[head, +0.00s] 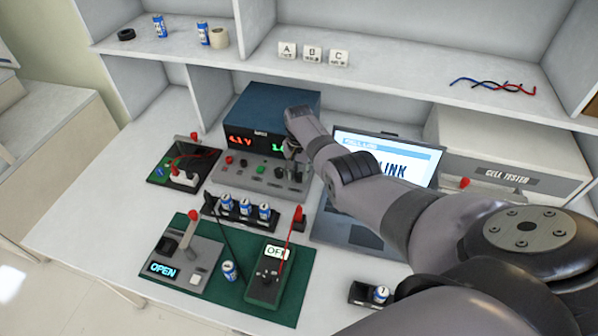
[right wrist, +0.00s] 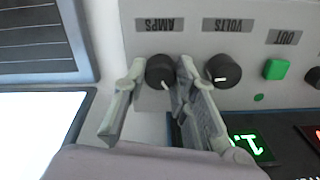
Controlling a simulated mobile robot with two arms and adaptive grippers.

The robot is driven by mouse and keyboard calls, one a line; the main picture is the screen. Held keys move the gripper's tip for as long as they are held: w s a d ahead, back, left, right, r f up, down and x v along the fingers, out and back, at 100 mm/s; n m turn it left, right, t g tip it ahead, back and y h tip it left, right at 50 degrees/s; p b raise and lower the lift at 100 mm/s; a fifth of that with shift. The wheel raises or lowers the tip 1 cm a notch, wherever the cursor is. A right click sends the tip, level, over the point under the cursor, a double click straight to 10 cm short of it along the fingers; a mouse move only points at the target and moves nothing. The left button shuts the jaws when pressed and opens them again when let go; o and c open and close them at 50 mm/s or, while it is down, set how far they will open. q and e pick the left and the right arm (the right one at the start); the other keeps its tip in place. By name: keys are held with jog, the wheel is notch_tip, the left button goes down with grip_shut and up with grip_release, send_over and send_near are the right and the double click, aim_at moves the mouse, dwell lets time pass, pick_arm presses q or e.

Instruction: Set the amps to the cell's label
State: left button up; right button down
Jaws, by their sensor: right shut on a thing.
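The blue power supply (head: 262,110) shows a red reading that looks like 4.1 V and a green reading starting with 1, partly hidden by my arm. My right gripper (head: 292,150) is at the right side of its front panel. In the right wrist view, upside down, the black AMPS knob (right wrist: 160,72) sits between its fingers, and the gripper is shut on it. The VOLTS knob (right wrist: 222,70) is just beside the fingers. A blue and white cell (head: 229,270) stands on the green mat (head: 212,284); its label is too small to read. My left gripper is not in view.
A rack of cells (head: 245,210) stands in front of the supply. A laptop (head: 400,155) and the cell tester (head: 500,160) are at right, partly behind my arm.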

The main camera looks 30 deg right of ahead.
aim_at(299, 174)
jog(key=m, duration=0.5)
jog(key=shift+m, duration=0.4)
jog(key=shift+w, duration=0.1)
dwell(0.3)
jog(key=c, duration=1.3)
grip_release()
jog(key=shift+r, duration=0.1)
notch_tip(299, 174, up, 12)
